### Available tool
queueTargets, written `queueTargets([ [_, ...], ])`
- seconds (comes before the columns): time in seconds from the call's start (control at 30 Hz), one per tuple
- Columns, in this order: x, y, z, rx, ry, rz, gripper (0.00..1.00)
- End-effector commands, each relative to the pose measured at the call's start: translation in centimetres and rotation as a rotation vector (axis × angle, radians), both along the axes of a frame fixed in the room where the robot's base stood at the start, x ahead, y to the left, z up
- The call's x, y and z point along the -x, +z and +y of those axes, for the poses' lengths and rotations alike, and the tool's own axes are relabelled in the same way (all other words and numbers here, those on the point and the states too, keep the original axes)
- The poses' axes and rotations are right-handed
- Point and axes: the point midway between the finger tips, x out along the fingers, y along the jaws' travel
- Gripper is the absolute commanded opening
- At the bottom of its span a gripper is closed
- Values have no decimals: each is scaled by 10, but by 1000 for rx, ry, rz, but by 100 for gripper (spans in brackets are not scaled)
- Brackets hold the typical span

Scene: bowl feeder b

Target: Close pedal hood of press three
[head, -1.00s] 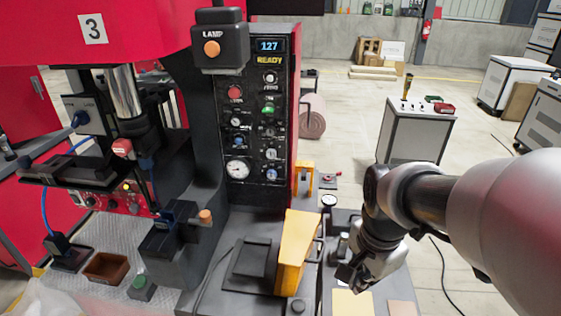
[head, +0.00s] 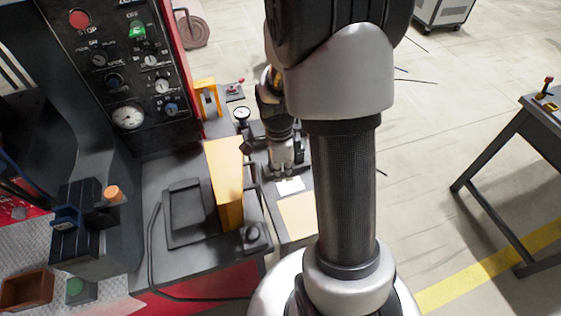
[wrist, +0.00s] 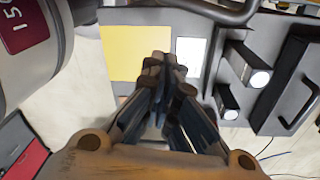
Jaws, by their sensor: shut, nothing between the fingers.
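The yellow pedal hood (head: 228,185) of press three stands upright on the dark base of the press, at the right edge of the black pedal plate (head: 186,212). The plate is uncovered. A dark bar handle runs along the hood's right face. My gripper (head: 283,172) is to the right of the hood, apart from it, over the grey side bench. In the wrist view my gripper (wrist: 162,85) points at the bench top, its fingers together with nothing between them. I cannot make out the hood's yellow face in the wrist view.
The side bench carries a white card (head: 290,187), a pale yellow pad (head: 298,216) and a gauge (head: 242,114). A black knob (head: 252,236) sits in front of the hood. A smaller yellow bracket (head: 207,98) stands behind it.

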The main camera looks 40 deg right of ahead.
Motion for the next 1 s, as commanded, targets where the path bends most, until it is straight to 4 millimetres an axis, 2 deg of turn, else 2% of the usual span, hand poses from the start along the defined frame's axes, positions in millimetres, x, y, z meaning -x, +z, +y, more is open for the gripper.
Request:
queueTargets([
  [0.03, 2, -14, 0, -1, 0, 4, 0],
  [0.2, -13, -2, 22, 1, 4, -3, 0],
  [0.37, -18, 2, 31, 1, 2, -2, 0],
  [1.0, -18, 10, 32, 39, 3, 10, 0],
])
